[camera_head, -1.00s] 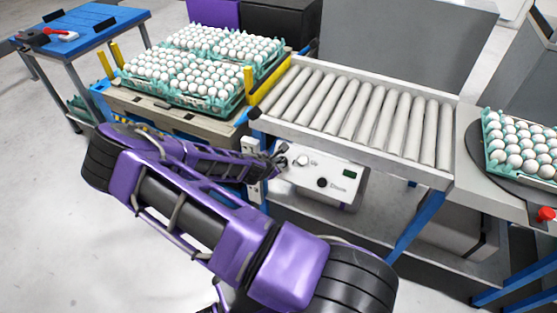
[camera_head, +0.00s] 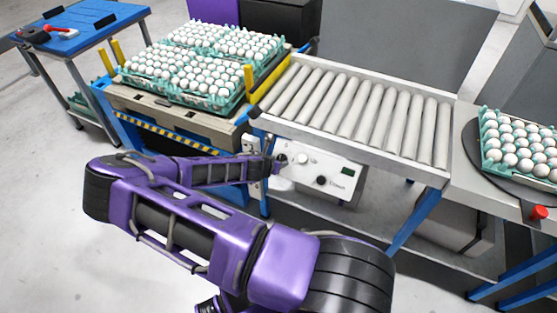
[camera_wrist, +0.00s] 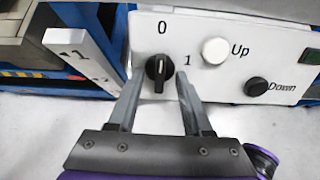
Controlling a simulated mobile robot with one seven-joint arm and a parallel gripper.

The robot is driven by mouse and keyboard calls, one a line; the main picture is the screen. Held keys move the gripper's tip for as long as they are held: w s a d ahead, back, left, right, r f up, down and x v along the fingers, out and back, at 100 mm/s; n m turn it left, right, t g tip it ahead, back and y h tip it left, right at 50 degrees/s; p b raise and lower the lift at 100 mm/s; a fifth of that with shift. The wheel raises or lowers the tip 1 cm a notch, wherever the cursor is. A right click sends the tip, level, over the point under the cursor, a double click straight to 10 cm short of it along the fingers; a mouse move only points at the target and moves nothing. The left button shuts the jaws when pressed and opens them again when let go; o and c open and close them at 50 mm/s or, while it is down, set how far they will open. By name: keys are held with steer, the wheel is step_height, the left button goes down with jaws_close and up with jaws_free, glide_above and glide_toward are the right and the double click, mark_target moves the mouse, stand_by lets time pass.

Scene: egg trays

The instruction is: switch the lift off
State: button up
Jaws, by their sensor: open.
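The lift's white control panel (camera_head: 333,188) hangs below the roller conveyor. In the wrist view the panel (camera_wrist: 225,93) carries a black rotary switch (camera_wrist: 159,69), marked 0 above and 1 to its right. The switch's white mark points up, towards the 0. A white Up button (camera_wrist: 215,50) and a black Down button (camera_wrist: 257,87) are to its right. My gripper (camera_wrist: 158,80) is open, with one finger on each side of the switch; I cannot tell whether they touch it. In the head view my gripper (camera_head: 277,163) is at the panel's left end. The lift (camera_head: 178,118) bears egg trays.
The roller conveyor (camera_head: 345,158) runs above the panel. A turntable (camera_head: 466,140) with an egg tray (camera_head: 488,163) and a red button (camera_head: 539,212) are at the right. A blue table (camera_head: 85,38) stands far left. The floor in front is clear.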

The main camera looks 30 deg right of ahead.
steer(key=p+v, duration=0.4)
steer(key=v, duration=0.4)
steer(key=shift+a+r, duration=0.1)
steer(key=shift+r, duration=0.05)
